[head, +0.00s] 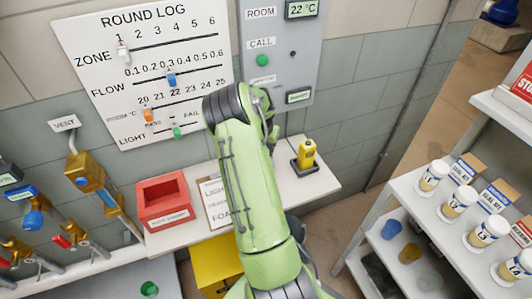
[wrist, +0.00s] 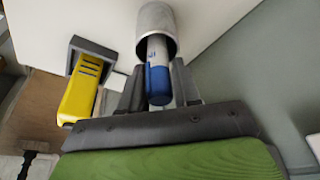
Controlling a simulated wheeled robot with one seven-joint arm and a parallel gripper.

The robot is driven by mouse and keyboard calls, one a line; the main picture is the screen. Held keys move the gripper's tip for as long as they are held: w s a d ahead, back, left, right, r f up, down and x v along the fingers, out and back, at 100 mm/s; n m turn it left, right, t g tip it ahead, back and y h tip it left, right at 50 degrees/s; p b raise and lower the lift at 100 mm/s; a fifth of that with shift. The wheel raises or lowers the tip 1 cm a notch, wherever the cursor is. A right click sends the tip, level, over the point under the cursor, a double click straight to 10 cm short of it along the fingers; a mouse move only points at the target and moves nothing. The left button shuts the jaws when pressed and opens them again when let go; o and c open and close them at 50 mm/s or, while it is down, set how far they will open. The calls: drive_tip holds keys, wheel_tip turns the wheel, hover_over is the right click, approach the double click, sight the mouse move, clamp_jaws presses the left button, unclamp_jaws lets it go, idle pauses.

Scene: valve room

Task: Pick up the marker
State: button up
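The marker (wrist: 158,72) is white with a blue end and stands in a round metal cup (wrist: 157,20) in the wrist view. Its blue end sticks out of the cup towards my gripper. My gripper (wrist: 159,72) has one dark finger on each side of the marker, close to it. I cannot tell whether the fingers touch it or stand slightly apart. In the head view my green arm reaches to the wall-side shelf and hides the gripper, cup and marker.
A yellow handheld device (head: 306,153) stands in a dark holder right of my arm; it also shows in the wrist view (wrist: 82,92). A red bin (head: 165,198) and a clipboard (head: 215,200) are to the left. White jars (head: 457,203) line the right shelf.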

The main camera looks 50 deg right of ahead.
clamp_jaws()
drive_tip(key=shift+r, duration=0.1)
drive_tip(key=shift+s+a+r, duration=0.1)
drive_tip(key=shift+s+r, duration=0.1)
wheel_tip(320, 180, up, 6)
drive_tip(key=shift+s+r+p, duration=0.1)
drive_tip(key=shift+r+p, duration=0.15)
drive_tip(key=shift+p, duration=0.05)
drive_tip(key=s+a+b, duration=0.1)
drive_tip(key=s+a, duration=0.4)
drive_tip(key=s, duration=0.3)
drive_tip(key=s+a+b, duration=0.1)
drive_tip(key=s+a, duration=0.4)
drive_tip(key=s, duration=0.3)
drive_tip(key=shift+s, duration=0.35)
